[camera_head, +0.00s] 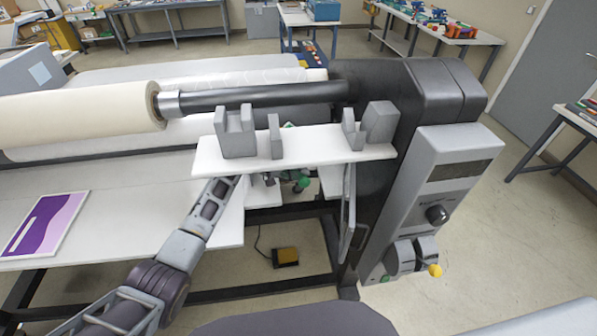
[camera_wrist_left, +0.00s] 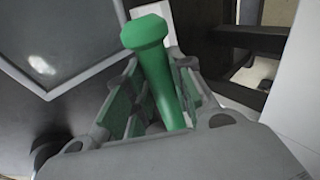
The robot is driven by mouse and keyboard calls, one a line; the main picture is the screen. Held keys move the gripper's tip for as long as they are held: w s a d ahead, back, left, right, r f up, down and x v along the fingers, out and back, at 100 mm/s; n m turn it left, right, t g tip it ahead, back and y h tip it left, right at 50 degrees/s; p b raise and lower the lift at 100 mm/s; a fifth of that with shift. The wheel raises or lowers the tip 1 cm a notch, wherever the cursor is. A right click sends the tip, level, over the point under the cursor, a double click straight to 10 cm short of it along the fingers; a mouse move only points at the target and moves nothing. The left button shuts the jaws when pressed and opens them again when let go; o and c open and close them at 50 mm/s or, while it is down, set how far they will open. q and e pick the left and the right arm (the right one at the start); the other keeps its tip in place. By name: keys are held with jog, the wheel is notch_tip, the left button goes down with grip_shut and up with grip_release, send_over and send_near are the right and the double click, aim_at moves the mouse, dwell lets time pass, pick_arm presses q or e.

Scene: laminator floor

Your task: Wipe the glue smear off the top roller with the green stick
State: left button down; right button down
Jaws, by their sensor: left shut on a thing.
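My left gripper (camera_head: 270,179) reaches up under the white shelf (camera_head: 300,150) on the laminator's front and is partly hidden by it. It is shut on the green stick (camera_wrist_left: 158,75), which has a wider, faceted end and lies between the finger pads in the left wrist view. A green end of the stick (camera_head: 302,185) shows below the shelf in the head view. A dark roller (camera_head: 260,97) runs behind the shelf, next to a cream roll (camera_head: 80,117). I cannot tell which roller carries the glue smear. A pale spot shows on a dark panel (camera_wrist_left: 55,45); I cannot tell whether it is glue or glare.
Grey holders (camera_head: 236,132) stand on the shelf above my gripper. The black end housing (camera_head: 395,90) and grey control box (camera_head: 440,190) close off the right. A metal handle (camera_head: 347,215) hangs close by. A purple sheet (camera_head: 45,225) lies at left.

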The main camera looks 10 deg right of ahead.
pick_arm(q)
jog(key=shift+a, duration=0.15)
jog(key=shift+a+p, duration=0.4)
jog(key=shift+a, duration=0.55)
pick_arm(e)
jog(key=shift+r, duration=0.35)
jog(key=shift+a, duration=0.85)
